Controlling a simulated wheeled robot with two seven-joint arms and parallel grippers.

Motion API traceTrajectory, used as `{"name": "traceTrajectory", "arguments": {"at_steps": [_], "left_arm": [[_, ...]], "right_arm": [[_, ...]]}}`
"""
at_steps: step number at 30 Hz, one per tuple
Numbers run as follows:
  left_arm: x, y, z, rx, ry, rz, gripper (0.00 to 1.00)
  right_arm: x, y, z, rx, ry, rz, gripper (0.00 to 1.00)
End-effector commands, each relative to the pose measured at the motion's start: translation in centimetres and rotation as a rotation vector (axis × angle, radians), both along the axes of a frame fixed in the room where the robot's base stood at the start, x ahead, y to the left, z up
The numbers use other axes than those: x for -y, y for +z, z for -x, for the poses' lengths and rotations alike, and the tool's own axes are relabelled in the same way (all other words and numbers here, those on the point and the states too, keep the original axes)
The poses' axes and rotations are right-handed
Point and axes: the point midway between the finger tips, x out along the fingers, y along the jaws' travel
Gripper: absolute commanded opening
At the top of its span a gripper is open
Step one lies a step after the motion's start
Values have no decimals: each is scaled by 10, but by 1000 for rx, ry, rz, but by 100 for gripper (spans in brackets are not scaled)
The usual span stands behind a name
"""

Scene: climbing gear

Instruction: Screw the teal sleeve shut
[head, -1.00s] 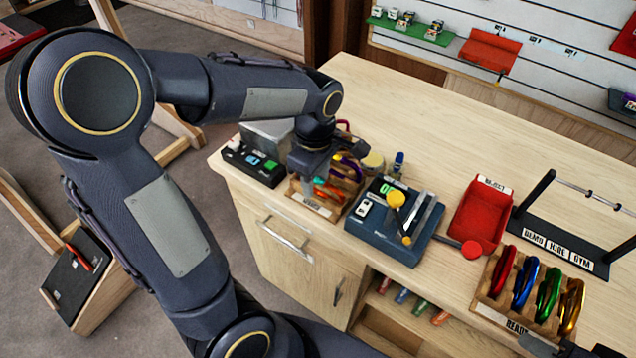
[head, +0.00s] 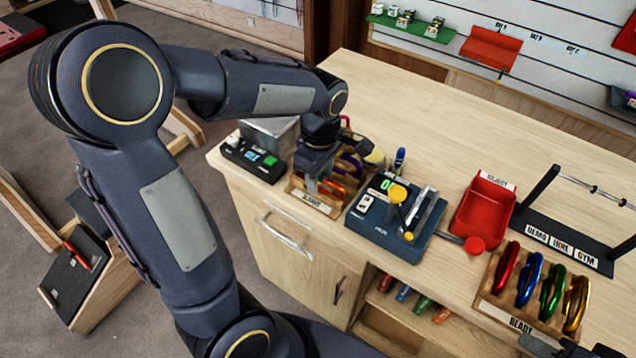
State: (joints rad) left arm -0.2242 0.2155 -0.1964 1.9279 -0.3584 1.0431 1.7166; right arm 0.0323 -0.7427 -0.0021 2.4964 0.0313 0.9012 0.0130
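My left gripper (head: 313,188) points down into the left end of a small wooden rack of carabiners (head: 318,207) on the counter's left part. A red-orange carabiner (head: 335,190) and a purple one (head: 352,165) show to the right of the gripper. I cannot make out the teal sleeve; the gripper and wrist cover that end of the rack. Whether the fingers are open or closed on something is hidden. Dark parts at the bottom right edge look like the tip of my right gripper (head: 570,347), mostly cut off.
A black box with lit buttons (head: 254,158) stands left of the rack. A blue device with a yellow knob (head: 385,238) stands to the right, then a red reject tray (head: 484,213) and a ready rack with several carabiners (head: 497,312).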

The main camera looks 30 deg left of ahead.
Motion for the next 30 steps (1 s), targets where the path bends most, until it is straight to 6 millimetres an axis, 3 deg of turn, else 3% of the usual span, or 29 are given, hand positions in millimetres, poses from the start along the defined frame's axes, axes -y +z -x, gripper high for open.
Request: {"name": "traceTrajectory", "arguments": {"at_steps": [3,30], "left_arm": [[0,-9,0,0,0,0,40],[-1,-8,11,0,0,0,40]], "right_arm": [[0,-7,0,0,0,0,36],[0,-7,0,0,0,0,36]]}}
